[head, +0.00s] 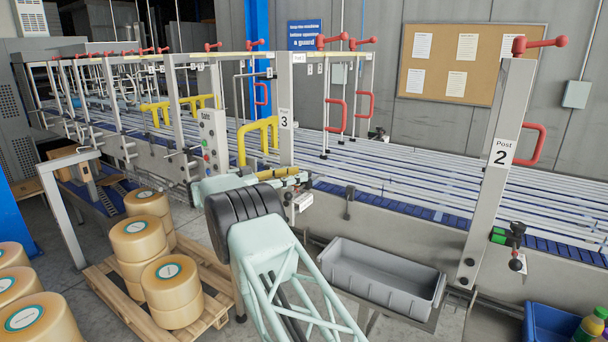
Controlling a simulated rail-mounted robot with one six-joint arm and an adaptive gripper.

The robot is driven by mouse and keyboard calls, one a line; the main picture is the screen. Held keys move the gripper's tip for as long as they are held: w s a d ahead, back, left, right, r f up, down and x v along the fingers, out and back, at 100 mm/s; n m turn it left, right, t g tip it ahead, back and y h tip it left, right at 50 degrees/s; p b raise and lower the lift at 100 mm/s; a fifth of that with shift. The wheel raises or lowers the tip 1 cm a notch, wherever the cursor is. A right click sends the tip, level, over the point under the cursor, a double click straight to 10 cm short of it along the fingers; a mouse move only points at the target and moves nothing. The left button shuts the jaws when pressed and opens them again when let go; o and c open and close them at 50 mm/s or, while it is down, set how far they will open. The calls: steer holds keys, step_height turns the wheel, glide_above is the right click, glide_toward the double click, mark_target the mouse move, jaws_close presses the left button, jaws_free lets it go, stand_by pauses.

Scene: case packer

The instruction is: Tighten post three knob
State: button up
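Post three is a grey upright (285,95) labelled "Post 3", at the near side of the conveyor. Small dark fittings show low on it, partly hidden by my arm; I cannot tell for sure which is its knob. A small white box (303,202) sits beside them. My pale arm reaches up from the bottom, and its end lies low by this post. My gripper (296,181) seems to be the dark end there, too small and overlapped to show its fingers. Whether it touches the knob cannot be seen.
Post two (498,165) stands at right with a black knob (517,228) and a green sensor (498,236). A grey bin (382,280) sits below the conveyor between the posts. Film rolls on a pallet (205,320) stand at left. A control panel (212,140) is left of post three.

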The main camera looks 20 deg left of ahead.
steer(key=shift+v, duration=1.7)
steer(key=shift+s+d, duration=0.1)
steer(key=shift+d, duration=0.05)
